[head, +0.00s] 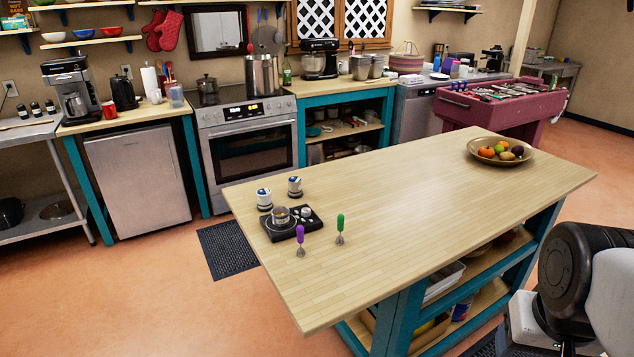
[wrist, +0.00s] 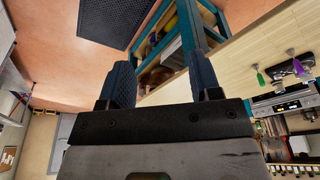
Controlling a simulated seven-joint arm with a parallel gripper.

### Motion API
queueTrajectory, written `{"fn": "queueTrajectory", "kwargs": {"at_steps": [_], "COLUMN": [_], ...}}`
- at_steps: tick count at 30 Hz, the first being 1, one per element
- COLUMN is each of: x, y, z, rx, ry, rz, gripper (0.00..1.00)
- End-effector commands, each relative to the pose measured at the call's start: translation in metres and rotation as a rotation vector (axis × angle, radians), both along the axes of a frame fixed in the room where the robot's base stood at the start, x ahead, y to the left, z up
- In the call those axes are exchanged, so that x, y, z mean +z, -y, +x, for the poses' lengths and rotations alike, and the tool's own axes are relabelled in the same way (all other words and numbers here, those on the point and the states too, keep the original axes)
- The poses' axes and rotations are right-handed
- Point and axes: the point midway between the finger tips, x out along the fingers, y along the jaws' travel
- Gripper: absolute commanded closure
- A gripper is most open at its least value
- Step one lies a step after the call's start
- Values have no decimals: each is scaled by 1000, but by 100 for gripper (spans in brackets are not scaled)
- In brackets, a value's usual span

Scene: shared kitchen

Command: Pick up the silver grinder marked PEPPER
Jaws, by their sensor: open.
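No PEPPER lettering can be read in either view, so I cannot tell which thing is the silver grinder. On the wooden island top (head: 420,190), two small white-and-blue capped jars (head: 264,197) stand behind a black tray with a small pot (head: 281,215). Several small dark shakers (head: 36,108) stand on the steel table at the far left, too small to read. My gripper (wrist: 161,82) is open and empty in the wrist view, its two dark fingers apart. The head view shows part of my arm at lower right, not the fingers.
A purple-handled tool (head: 300,238) and a green-handled tool (head: 340,226) stand upright near the tray. They also show, tilted, in the wrist view. A fruit bowl (head: 499,151) sits at the island's far right. The island's middle is clear.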

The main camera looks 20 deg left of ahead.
Motion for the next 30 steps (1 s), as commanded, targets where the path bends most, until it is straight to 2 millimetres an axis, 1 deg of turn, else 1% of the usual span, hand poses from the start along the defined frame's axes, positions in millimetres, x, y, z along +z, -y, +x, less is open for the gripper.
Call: {"fn": "queueTrajectory", "kwargs": {"at_steps": [8,12,13,23,26,30], "x": [0,0,0,1,3,10], "y": [0,0,0,0,-1,-4], "z": [0,0,0,1,6,19], "rx": [0,0,0,2,9,33], "ry": [0,0,0,0,-2,-7], "rz": [0,0,0,0,-1,-4], "gripper": [42,21,18,18,18,18]}}
